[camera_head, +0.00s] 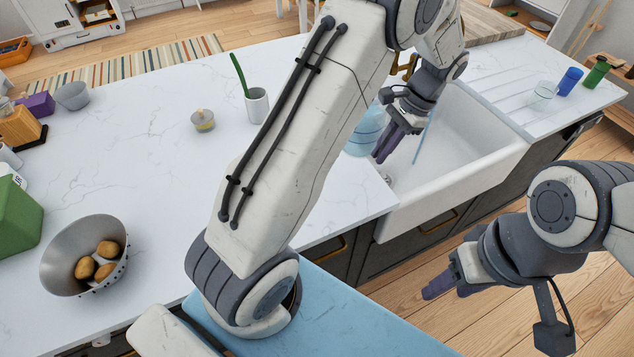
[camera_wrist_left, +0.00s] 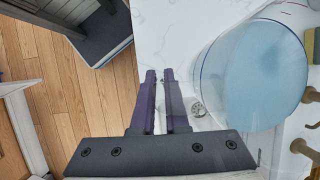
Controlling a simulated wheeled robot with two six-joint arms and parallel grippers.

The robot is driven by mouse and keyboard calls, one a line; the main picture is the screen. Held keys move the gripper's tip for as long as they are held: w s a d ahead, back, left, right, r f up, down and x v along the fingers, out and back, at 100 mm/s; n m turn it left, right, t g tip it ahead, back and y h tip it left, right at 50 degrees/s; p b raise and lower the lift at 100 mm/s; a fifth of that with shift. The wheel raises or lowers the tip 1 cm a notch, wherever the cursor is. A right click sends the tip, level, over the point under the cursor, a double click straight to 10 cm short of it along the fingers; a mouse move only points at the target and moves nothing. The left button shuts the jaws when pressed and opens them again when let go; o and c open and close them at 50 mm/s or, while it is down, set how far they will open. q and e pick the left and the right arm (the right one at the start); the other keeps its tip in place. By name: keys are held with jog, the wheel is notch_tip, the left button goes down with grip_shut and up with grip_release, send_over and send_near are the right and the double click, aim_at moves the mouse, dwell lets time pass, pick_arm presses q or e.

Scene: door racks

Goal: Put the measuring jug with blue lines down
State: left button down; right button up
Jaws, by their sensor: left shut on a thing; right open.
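The measuring jug (camera_head: 364,138) is a pale blue, see-through vessel, partly hidden behind my left arm in the head view. It appears at the sink's left edge; I cannot tell whether it touches anything below. In the left wrist view the jug (camera_wrist_left: 255,75) is large and round, right of the fingers. My left gripper (camera_head: 388,145) is shut on the jug; its purple fingers (camera_wrist_left: 165,85) are close together, with the gripped part hard to make out. My right gripper (camera_head: 448,284) is open and empty over the floor at lower right.
The white sink (camera_head: 470,165) lies under my left gripper, with a drainboard holding a glass (camera_head: 543,95) and blue and green bottles.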

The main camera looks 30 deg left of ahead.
pick_arm(q)
jog(key=s+a+f+p, duration=0.1)
jog(key=s+f, duration=0.2)
jog(key=s+a+f+p, duration=0.2)
jog(key=s+f, duration=0.1)
jog(key=s, duration=0.1)
jog(key=s+a+f+p, duration=0.2)
jog(key=s+f, duration=0.1)
jog(key=f, duration=0.1)
jog(key=shift+s+a, duration=0.15)
jog(key=shift+f, duration=0.35)
jog(key=c, duration=1.3)
grip_release()
jog(key=shift+f, duration=0.2)
jog(key=shift+c, duration=0.2)
jog(key=o, duration=0.4)
jog(key=shift+r, duration=0.2)
